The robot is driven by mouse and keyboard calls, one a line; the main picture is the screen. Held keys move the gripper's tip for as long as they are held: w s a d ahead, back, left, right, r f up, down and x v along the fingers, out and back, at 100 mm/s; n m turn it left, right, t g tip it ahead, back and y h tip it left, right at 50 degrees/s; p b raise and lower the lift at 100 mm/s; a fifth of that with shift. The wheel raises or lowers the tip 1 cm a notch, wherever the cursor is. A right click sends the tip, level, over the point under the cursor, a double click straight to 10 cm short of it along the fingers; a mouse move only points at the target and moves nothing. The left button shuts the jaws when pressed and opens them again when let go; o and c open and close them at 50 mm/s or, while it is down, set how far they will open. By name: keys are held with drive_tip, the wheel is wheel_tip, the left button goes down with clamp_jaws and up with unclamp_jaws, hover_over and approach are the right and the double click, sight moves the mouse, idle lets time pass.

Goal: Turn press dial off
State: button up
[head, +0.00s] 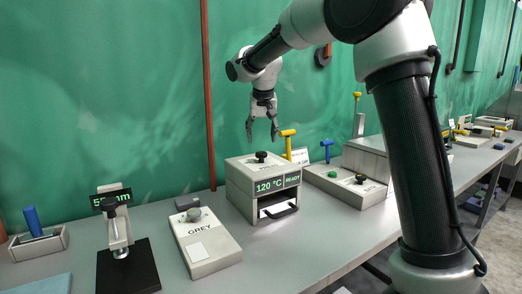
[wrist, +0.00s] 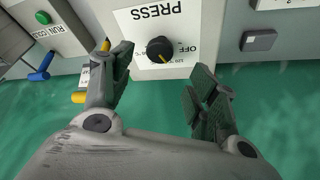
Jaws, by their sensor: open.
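The press (head: 240,193) is a pale box on the bench with a green display reading 120 °C READY. Its black dial (head: 261,156) sits on the top face. In the wrist view the dial (wrist: 159,49) shows a yellow pointer mark, with an OFF label beside it and PRESS printed on the plate. My gripper (head: 262,137) hangs above the press, pointing down, with its fingers apart and empty. In the wrist view the fingers (wrist: 163,88) stand on either side of the dial's line, apart from it.
A yellow-handled lever (head: 288,140) stands close at the right of the press. A box with a green button (head: 332,174) is further right. A GREY-labelled box (head: 211,250) and a stand with a display (head: 117,225) are at the left. The bench front is clear.

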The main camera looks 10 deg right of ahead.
sight(261, 152)
drive_tip(key=x, duration=0.7)
drive_tip(key=shift+f, duration=0.35)
drive_tip(key=shift+c, duration=0.2)
drive_tip(key=c, duration=0.9)
